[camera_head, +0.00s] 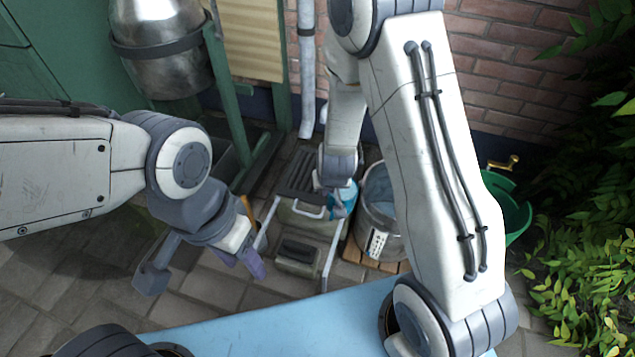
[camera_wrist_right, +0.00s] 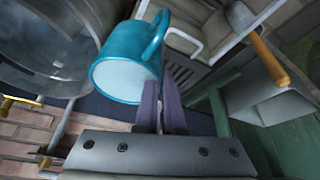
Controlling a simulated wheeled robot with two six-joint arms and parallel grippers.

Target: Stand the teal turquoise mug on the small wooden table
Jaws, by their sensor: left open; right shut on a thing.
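The teal mug (camera_head: 347,196) is at my right gripper (camera_head: 334,205), in the middle of the head view and partly hidden by it. In the right wrist view the mug (camera_wrist_right: 125,68) is tilted, with its pale inside towards the camera and its handle at the upper right. The right fingers (camera_wrist_right: 162,88) are shut on it; the exact spot of contact is unclear. My left gripper (camera_head: 203,272) is open and empty, low over the paving at the left. I cannot make out a small wooden table for certain.
A steel pot (camera_head: 378,242) stands on wooden slats (camera_head: 400,267) close to the right of the mug. A grey-green box with a white handle (camera_head: 300,215) is below the mug. A green tub (camera_head: 515,215) and leafy plants (camera_head: 590,230) are at the right. Open paving (camera_head: 190,315) lies at the lower left.

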